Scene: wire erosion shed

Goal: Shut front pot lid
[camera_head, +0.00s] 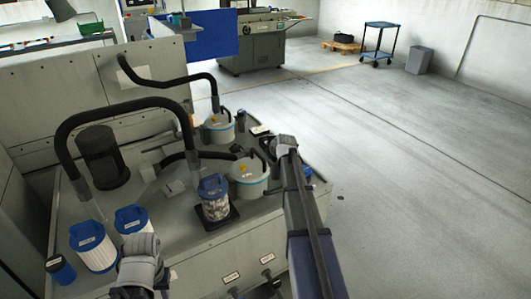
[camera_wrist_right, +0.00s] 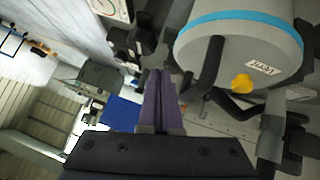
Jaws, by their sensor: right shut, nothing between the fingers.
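The front pot (camera_head: 249,187) is a pale round pot with a light blue band and a yellow knob on its top. It stands on the grey machine top, left of my right gripper (camera_head: 271,148). In the right wrist view a pot (camera_wrist_right: 248,62) with the same band, a yellow knob and a small label fills the upper right. My right gripper (camera_wrist_right: 160,100) is shut and empty beside it, apart from the pot. Whether the lid is fully seated is unclear. My left gripper (camera_head: 138,280) is low at the bottom left, its fingers not clear.
A similar rear pot (camera_head: 217,130) stands behind. A blue-topped canister (camera_head: 213,200) on a black base stands close left of the front pot. Black hoses (camera_head: 100,112) arch over the machine top. White filters (camera_head: 95,250) stand at front left.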

